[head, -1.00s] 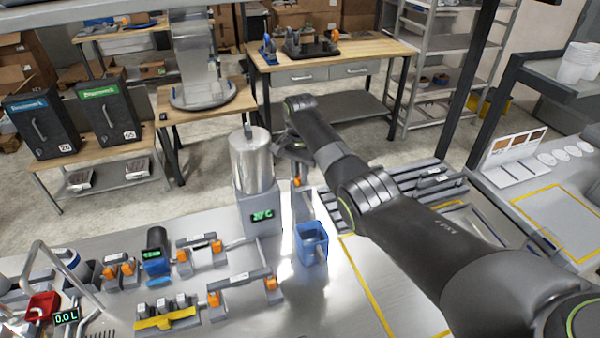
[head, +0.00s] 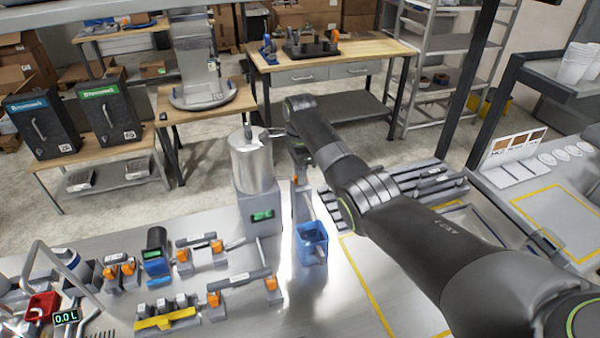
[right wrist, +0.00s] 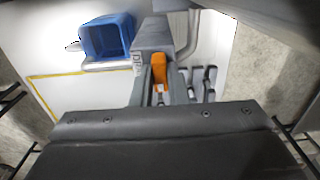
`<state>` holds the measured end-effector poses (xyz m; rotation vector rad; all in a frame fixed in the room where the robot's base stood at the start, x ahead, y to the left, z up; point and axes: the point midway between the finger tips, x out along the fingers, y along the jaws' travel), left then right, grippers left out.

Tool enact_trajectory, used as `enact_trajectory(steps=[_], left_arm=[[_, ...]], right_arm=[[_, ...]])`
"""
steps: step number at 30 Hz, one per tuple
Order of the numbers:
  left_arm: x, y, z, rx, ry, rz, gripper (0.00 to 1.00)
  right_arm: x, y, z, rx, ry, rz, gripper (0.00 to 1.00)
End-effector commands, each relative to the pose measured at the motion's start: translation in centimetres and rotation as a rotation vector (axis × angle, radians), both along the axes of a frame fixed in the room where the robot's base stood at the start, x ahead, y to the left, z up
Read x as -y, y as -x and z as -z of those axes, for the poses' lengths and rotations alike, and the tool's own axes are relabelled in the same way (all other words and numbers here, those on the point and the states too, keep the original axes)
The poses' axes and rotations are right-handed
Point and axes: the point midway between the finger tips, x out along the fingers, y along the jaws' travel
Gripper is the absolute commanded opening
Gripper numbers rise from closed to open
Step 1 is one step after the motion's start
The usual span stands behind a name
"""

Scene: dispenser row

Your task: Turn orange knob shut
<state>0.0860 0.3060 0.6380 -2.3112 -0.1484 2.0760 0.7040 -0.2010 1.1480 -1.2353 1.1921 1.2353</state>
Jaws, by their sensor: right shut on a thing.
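The orange knob (right wrist: 158,72) shows in the right wrist view between the two grey fingers of my right gripper (right wrist: 158,82), beside the end of a grey block (right wrist: 152,35). The fingers are shut on it. In the head view my right gripper (head: 301,168) points down at the top of a grey post to the right of the steel tank (head: 251,163). There the fingers and arm hide most of the knob. A blue square container (head: 312,240) stands in front of the post. It also shows in the right wrist view (right wrist: 106,38). My left gripper is not in view.
A green-lit display (head: 262,215) is on the tank's grey base. Several other orange parts sit on grey fixtures at the front left, including one orange clip (head: 271,284). A grey slotted rack (head: 425,178) lies behind my right arm. The yellow-outlined bench area at the right is mostly clear.

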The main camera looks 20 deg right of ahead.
Motion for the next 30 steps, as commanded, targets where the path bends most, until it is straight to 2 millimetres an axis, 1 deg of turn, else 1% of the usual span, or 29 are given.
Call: enact_trajectory(steps=[15, 16, 20, 30], left_arm=[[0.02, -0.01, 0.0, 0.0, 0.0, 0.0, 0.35], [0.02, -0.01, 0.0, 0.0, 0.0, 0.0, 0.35], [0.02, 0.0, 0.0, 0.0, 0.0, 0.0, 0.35], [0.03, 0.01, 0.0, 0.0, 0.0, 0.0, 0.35]], right_arm=[[0.05, -0.03, -0.04, 0.001, 0.001, 0.019, 0.0], [0.05, -0.03, -0.04, 0.001, 0.001, 0.019, 0.18], [0.05, -0.03, -0.04, 0.001, 0.001, 0.018, 0.35], [0.13, -0.09, -0.3, 0.001, 0.001, 0.017, 0.35]])
